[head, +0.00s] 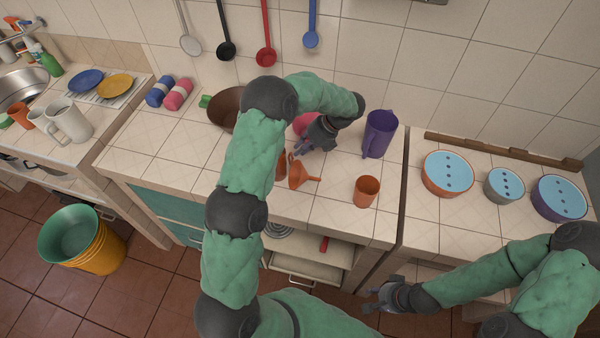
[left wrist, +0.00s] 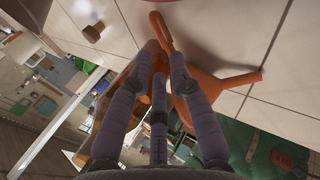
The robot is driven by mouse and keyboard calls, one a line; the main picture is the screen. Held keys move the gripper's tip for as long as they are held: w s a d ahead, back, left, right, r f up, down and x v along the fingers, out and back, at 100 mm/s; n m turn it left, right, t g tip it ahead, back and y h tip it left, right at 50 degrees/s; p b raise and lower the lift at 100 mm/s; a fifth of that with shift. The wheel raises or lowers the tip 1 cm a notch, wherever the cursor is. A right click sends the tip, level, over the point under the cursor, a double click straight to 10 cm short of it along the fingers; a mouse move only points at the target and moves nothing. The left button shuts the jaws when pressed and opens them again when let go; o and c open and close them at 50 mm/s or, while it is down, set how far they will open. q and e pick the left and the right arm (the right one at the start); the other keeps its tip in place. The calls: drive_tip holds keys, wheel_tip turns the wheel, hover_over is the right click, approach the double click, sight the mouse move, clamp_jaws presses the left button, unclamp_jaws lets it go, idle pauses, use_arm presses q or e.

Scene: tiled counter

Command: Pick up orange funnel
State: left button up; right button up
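The orange funnel (head: 303,177) lies on the tiled counter (head: 330,205), its narrow spout pointing right in the head view. In the left wrist view the funnel (left wrist: 215,88) is close beyond the fingers, with its spout to the right and a handle-like loop at the top. My left gripper (head: 303,148) is just behind the funnel, fingers pointing down toward it. In the left wrist view the fingers (left wrist: 161,60) are spread with nothing clearly between them; they cover part of the funnel. My right gripper (head: 372,298) is low in front of the counter, open and empty.
Near the funnel are an orange cup (head: 366,191), a purple pitcher (head: 380,134), a pink object (head: 303,122) partly hidden by my gripper, and a brown bowl (head: 222,110). Another orange item (head: 281,167) is mostly behind my left arm. Lidded bowls (head: 447,174) stand at right.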

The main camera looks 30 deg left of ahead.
use_arm(q)
drive_tip(key=b+x, duration=0.1)
drive_tip(key=x, duration=0.4)
clamp_jaws()
wheel_tip(320, 180, up, 18)
drive_tip(key=p, duration=0.3)
drive_tip(key=shift+p, duration=0.3)
